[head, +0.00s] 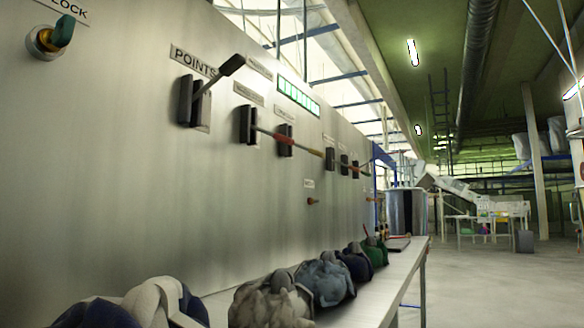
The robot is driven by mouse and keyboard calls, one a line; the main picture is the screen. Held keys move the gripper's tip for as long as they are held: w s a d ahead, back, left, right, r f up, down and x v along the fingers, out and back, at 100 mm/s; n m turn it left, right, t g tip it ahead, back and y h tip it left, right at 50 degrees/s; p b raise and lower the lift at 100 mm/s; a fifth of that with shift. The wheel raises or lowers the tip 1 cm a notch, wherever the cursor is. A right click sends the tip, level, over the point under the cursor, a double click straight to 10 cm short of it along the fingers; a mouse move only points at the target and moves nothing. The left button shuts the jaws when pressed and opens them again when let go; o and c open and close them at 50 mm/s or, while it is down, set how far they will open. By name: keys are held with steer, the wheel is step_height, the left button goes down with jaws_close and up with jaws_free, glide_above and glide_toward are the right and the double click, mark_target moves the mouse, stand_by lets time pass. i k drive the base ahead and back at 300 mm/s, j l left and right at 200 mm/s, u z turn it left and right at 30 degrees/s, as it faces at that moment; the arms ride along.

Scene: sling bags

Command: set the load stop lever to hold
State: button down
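A tall pale metal panel (130,150) on the left carries several levers in black slots. The lever labelled POINTS (213,79) is nearest, its black-tipped arm angled up and to the right. Beyond it, a lever with a red handle (278,136) sticks out to the right, sloping slightly down. Another slot (285,140) has a handle with red and yellow parts (308,150). Smaller levers (344,164) follow farther along. Their labels are too small to read, so I cannot tell which is the load stop lever. My gripper is not in view.
A key-like knob (60,35) under a LOCK label is at the upper left. Several bags (325,280) lie on a long bench (365,300) below the panel. A metal drum (405,212) stands past it. The floor (500,290) at right is open.

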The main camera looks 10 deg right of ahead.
mark_target(315, 152)
steer(key=i+l+u, duration=0.15)
steer(key=l, duration=0.2)
steer(key=i+l+u, duration=0.15)
steer(key=l, duration=0.25)
steer(key=i+l+u, duration=0.2)
steer(key=l, duration=0.2)
steer(key=l+u, duration=0.15)
steer(key=l, duration=0.25)
